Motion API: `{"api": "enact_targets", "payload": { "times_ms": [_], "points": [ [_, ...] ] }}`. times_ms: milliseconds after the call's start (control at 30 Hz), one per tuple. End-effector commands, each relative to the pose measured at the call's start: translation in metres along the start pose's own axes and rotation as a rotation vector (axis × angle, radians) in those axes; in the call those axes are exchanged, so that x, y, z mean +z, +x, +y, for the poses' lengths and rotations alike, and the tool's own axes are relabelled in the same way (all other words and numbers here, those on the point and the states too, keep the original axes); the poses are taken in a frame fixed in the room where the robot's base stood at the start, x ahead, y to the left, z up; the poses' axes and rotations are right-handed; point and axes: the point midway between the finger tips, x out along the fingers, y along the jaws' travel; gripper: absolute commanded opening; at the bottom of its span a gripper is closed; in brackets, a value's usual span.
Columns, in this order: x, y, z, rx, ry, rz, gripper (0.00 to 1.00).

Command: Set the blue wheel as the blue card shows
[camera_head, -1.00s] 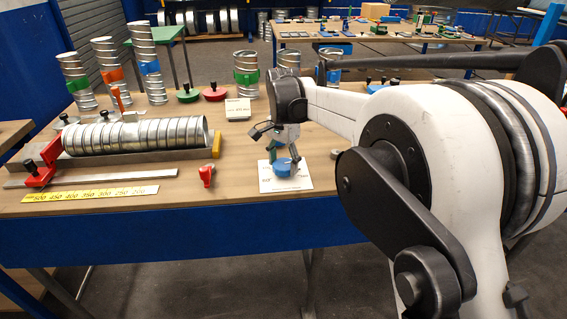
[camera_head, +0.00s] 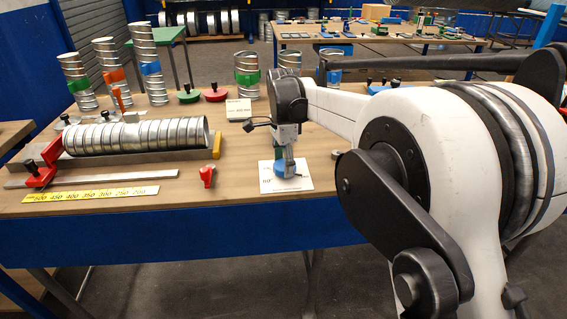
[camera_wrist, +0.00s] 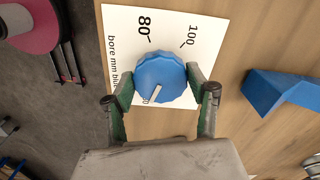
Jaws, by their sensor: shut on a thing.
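The blue wheel (camera_wrist: 160,72) sits on a white printed dial sheet (camera_wrist: 190,25) on the bench. It also shows in the head view (camera_head: 286,170), partly hidden by my gripper (camera_head: 284,158). In the wrist view my gripper (camera_wrist: 161,88) has one finger on each side of the wheel's rim and is shut on it. A pale pointer line on the wheel points to the lower left in that view. The sheet reads 80 and 100 around the wheel, with other marks covered. A small white card (camera_head: 238,109) stands behind; its text is too small to read.
A red pointed piece (camera_head: 207,176) lies left of the sheet. A ribbed metal duct (camera_head: 135,135) lies in a rail fixture, with a yellow scale (camera_head: 90,193) in front. Upright ducts and red and green discs stand behind. A blue block (camera_wrist: 280,92) is right of the wheel in the wrist view.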

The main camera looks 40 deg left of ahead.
Motion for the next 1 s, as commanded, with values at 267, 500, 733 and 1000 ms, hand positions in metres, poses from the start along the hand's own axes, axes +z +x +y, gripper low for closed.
{"api": "enact_targets", "payload": {
  "times_ms": [267, 500, 733, 1000],
  "points": [
    [0.0, 0.0, 0.0, 0.0, 0.001, 0.0, 0.26],
    [0.0, 0.0, 0.0, 0.0, 0.0, 0.0, 0.72],
    [0.0, -0.001, 0.0, 0.0, 0.0, 0.0, 0.72],
    [0.0, -0.034, 0.0, 0.0, 0.0, 0.0, 0.72]
  ]
}}
